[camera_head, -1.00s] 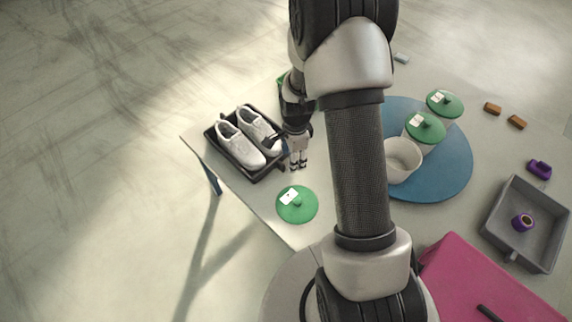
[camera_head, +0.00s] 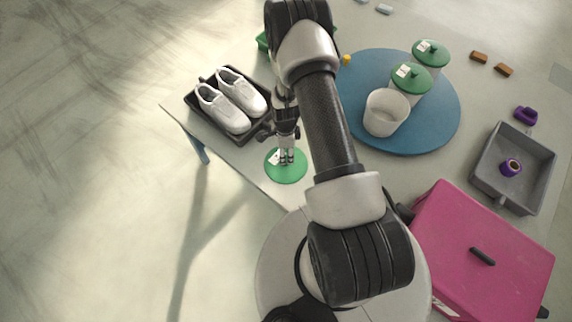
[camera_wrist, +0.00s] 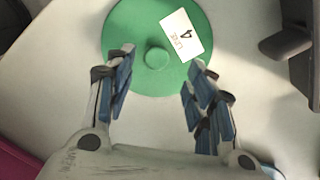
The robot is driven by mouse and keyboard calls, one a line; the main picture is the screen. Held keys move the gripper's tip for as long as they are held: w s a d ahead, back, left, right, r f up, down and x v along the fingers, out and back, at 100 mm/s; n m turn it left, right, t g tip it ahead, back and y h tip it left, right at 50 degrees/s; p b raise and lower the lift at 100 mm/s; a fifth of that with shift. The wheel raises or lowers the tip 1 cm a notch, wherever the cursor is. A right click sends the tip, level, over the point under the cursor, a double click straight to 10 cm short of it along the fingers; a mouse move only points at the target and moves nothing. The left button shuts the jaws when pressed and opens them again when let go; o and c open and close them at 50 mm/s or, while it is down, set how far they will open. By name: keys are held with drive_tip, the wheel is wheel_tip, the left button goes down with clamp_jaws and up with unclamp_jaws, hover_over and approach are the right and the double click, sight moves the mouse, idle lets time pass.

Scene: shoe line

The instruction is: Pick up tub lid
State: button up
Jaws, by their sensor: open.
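The green tub lid (camera_head: 287,172) lies flat near the table's front left edge, with a round knob and a white label. In the wrist view the lid (camera_wrist: 140,28) shows its knob and a label that reads "LINE 4". My gripper (camera_head: 286,160) is over the lid, its fingers covering part of it in the head view. In the wrist view my gripper (camera_wrist: 160,72) is open, with blue-padded fingers on either side of the knob's line and the knob slightly beyond the tips. I cannot tell the exact height above the lid.
A black tray (camera_head: 259,131) with white shoes (camera_head: 222,108) stands just behind left. A blue round mat (camera_head: 441,126) holds an open white tub (camera_head: 384,114) and two green-lidded tubs. A grey tray (camera_head: 546,166) and pink box (camera_head: 470,225) stand right.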

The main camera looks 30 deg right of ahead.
drive_tip(key=f+b, duration=0.1)
drive_tip(key=f, duration=0.2)
drive_tip(key=f+b, duration=0.1)
drive_tip(key=f, duration=0.1)
drive_tip(key=shift+s+f, duration=0.2)
drive_tip(key=shift+f, duration=0.2)
drive_tip(key=shift+r, duration=0.1)
drive_tip(key=shift+c, duration=0.5)
drive_tip(key=c, duration=1.1)
drive_tip(key=shift+o, duration=0.2)
drive_tip(key=shift+r, duration=0.1)
